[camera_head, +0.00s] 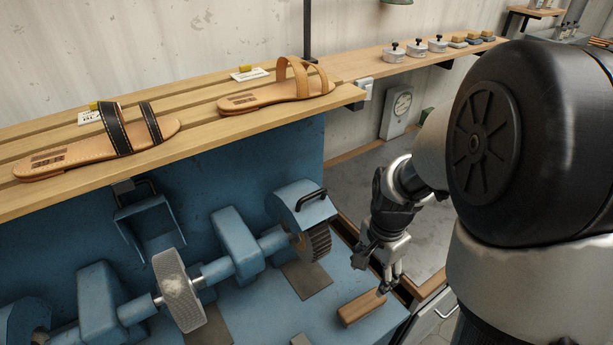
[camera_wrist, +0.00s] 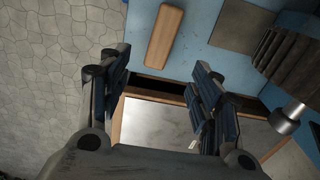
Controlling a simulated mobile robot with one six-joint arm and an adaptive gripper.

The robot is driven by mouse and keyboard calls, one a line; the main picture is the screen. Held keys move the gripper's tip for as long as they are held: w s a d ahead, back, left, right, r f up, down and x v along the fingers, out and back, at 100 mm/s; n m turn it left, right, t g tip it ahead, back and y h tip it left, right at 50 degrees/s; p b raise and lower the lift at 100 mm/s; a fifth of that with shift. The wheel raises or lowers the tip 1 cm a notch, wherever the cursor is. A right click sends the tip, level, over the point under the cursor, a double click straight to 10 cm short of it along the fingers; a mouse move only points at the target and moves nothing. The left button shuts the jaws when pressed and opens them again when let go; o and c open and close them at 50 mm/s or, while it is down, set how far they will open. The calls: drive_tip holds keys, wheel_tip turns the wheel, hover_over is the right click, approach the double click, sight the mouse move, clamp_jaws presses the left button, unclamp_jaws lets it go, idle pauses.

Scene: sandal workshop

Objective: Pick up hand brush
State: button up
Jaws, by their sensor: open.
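The hand brush (camera_head: 362,306) shows as a wooden block lying on the blue bench top near its right edge. Its bristles cannot be made out. In the wrist view the brush (camera_wrist: 165,36) lies lengthwise at the top, ahead of the gap between my fingers. My gripper (camera_head: 376,274) is open and empty, above and just behind the brush in the head view. One finger overlaps the brush's right end in that view; whether it touches cannot be told. In the wrist view my gripper's fingers (camera_wrist: 160,72) stand wide apart with nothing between them.
A blue grinding machine (camera_head: 236,243) with wheels stands left of the brush. Two sandals (camera_head: 95,150) (camera_head: 277,90) lie on the slatted shelf (camera_head: 215,133) above. A grey-topped surface (camera_head: 372,190) stands behind my gripper. Tiled floor (camera_wrist: 45,70) lies left in the wrist view.

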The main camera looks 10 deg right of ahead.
drive_tip(key=shift+o, duration=0.4)
drive_tip(key=shift+w+d+f+m, duration=0.1)
drive_tip(key=shift+w+f+m, duration=0.15)
drive_tip(key=shift+f, duration=0.25)
drive_tip(key=shift+w+d+f+m, duration=0.1)
drive_tip(key=shift+w+f+m, duration=0.1)
drive_tip(key=shift+f, duration=0.3)
drive_tip(key=b, duration=0.4)
hover_over(363, 303)
drive_tip(key=f, duration=1.1)
drive_tip(key=shift+s+a, duration=0.15)
drive_tip(key=shift+s, duration=0.25)
drive_tip(key=f, duration=0.2)
drive_tip(key=f+b, duration=0.1)
drive_tip(key=f, duration=0.1)
drive_tip(key=f+b, duration=0.1)
drive_tip(key=f, duration=0.1)
drive_tip(key=shift+w+f, duration=0.2)
drive_tip(key=shift+w, duration=0.15)
drive_tip(key=shift+r, duration=0.1)
drive_tip(key=shift+c, duration=0.4)
drive_tip(key=c, duration=1.1)
drive_tip(key=shift+r, duration=0.1)
drive_tip(key=shift+c, duration=0.2)
wheel_tip(363, 303, up, 20)
drive_tip(key=p, duration=0.6)
